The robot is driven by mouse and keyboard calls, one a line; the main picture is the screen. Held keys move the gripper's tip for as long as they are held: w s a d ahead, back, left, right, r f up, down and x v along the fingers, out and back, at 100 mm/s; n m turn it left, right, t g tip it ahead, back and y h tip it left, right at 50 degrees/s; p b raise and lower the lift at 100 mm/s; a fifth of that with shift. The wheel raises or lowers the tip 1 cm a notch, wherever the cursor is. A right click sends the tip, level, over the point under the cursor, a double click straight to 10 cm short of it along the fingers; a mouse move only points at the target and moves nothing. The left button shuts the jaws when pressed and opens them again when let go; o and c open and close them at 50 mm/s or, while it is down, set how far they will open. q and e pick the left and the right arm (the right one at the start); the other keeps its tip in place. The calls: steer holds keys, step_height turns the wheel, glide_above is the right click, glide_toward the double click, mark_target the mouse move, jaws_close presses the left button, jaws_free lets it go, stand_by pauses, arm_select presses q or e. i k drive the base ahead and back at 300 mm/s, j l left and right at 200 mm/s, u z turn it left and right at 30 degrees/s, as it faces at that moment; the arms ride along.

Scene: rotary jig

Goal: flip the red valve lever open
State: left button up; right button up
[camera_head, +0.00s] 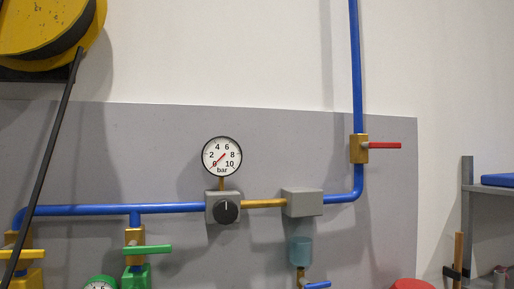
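The red valve lever (385,145) is on a brass valve body (359,149) at the right of the head view. The valve sits on a vertical blue pipe (356,70). The lever points to the right, level and across the pipe. Neither of my grippers is in view, and nothing touches the lever.
A round gauge (222,156) stands above a grey block with a black knob (227,211). A green lever (148,249), a yellow lever (22,254) and a blue lever (317,285) are lower. A yellow reel (45,28) hangs upper left. A grey shelf (490,190) stands at right.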

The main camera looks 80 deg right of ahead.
mark_target(385, 145)
steer(key=z, duration=3.55)
